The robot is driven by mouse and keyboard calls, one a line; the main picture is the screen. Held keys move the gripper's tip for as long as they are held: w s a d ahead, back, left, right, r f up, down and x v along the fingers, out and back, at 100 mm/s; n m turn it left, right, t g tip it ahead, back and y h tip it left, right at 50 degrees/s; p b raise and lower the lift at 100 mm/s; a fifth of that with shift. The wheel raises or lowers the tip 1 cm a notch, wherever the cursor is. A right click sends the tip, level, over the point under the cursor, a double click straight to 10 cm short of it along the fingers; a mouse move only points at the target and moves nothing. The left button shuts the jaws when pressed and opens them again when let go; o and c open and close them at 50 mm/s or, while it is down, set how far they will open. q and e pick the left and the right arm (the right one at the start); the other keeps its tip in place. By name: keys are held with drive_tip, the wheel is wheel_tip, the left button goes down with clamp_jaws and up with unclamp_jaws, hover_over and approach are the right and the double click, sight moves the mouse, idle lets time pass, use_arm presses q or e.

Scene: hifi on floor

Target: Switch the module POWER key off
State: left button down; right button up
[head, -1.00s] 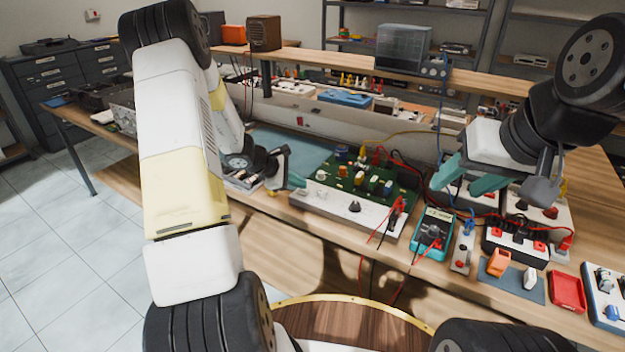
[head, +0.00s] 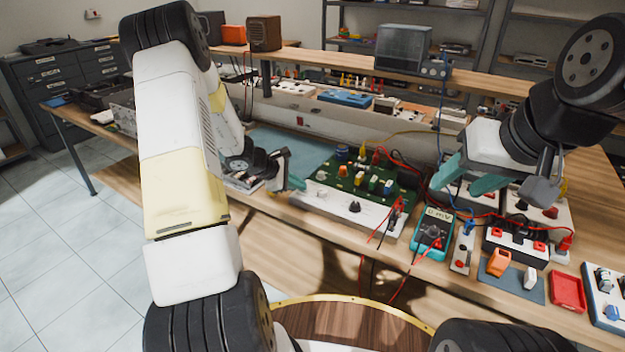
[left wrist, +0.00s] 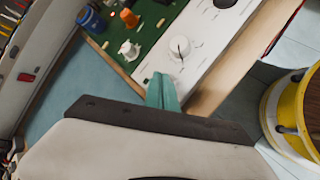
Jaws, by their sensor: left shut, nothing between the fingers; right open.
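The module is a green circuit board (head: 345,180) with a white front panel (head: 335,207) on the bench. I cannot make out the POWER key, which the fingers may hide. My right gripper (head: 462,178) is open and empty above the bench, right of the module.
A teal multimeter (head: 432,233) with red and black leads stands right of the module. Further right are a black box with red terminals (head: 515,243), an orange part (head: 499,262) and a red tray (head: 567,292). A blue-green mat (head: 290,148) behind is mostly clear.

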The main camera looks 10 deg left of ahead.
sight(300, 192)
use_arm(q)
drive_tip(key=shift+r, duration=0.4)
drive_tip(key=shift+r, duration=3)
use_arm(e)
drive_tip(key=shift+c, duration=0.3)
